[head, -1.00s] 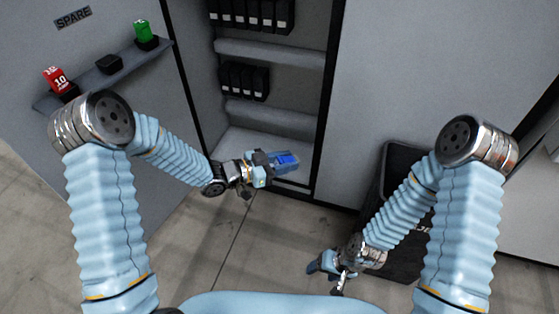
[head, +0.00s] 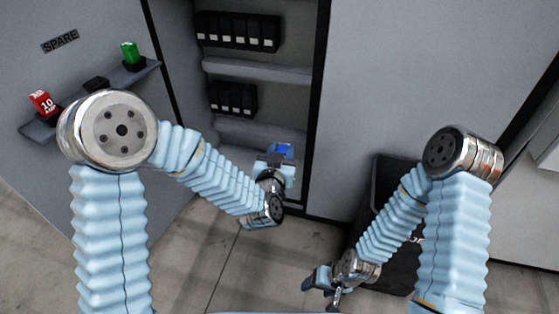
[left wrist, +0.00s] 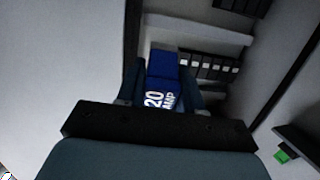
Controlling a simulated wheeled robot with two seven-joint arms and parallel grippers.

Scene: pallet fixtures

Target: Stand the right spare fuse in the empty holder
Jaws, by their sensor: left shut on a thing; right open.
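My left gripper (head: 277,166) is shut on a blue fuse (head: 283,151) in front of the open cabinet's lower part. In the left wrist view the blue fuse (left wrist: 162,85) sits between the fingers and reads "20 AMP". Black holders stand in two rows in the cabinet, an upper row (head: 236,31) and a lower row (head: 232,99). I cannot tell which holder is empty. The spare shelf (head: 146,72) at left carries a red fuse marked 10 (head: 43,102), a green fuse (head: 131,52) and a bare black socket (head: 96,84) between them. My right gripper (head: 322,284) is open and empty, low down.
A dark bin (head: 395,255) stands on the floor at the right, beside my right arm. Cabinet ledges (head: 258,70) run below the holder rows. A closed grey door (head: 400,70) is at the right. The floor between is clear.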

